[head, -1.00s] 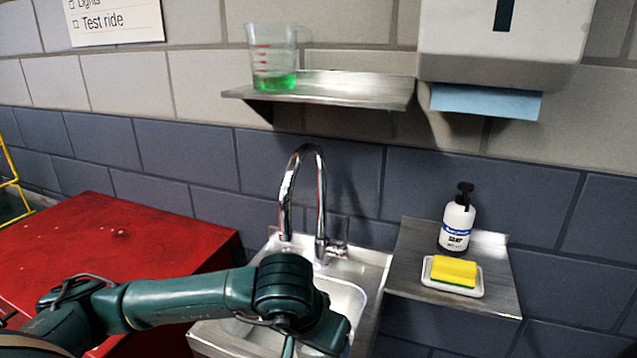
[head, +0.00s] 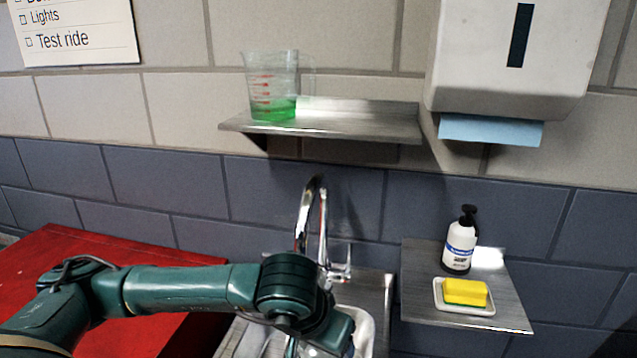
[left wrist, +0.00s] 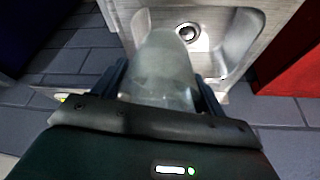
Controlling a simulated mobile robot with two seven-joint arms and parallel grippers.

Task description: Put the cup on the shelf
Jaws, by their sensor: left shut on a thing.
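The cup (left wrist: 163,65), a pale translucent vessel, is in the left wrist view between the fingers of my left gripper (left wrist: 163,85), which is shut on it. The cup is held above the floor and the sink front. In the head view my left arm reaches over the sink, and its gripper is mostly hidden below the wrist at the bottom edge. A metal wall shelf (head: 360,122) is above the tap, with a measuring jug (head: 271,88) of green liquid at its left end. A lower metal shelf (head: 420,285) is at the right. My right gripper is not in view.
The lower shelf holds a soap bottle (head: 460,242) and a yellow sponge (head: 465,291) on a dish. The upper shelf is bare right of the jug. A tall tap (head: 303,215) rises behind my arm. A towel dispenser (head: 512,60) hangs at upper right; a red cabinet (head: 60,250) is left.

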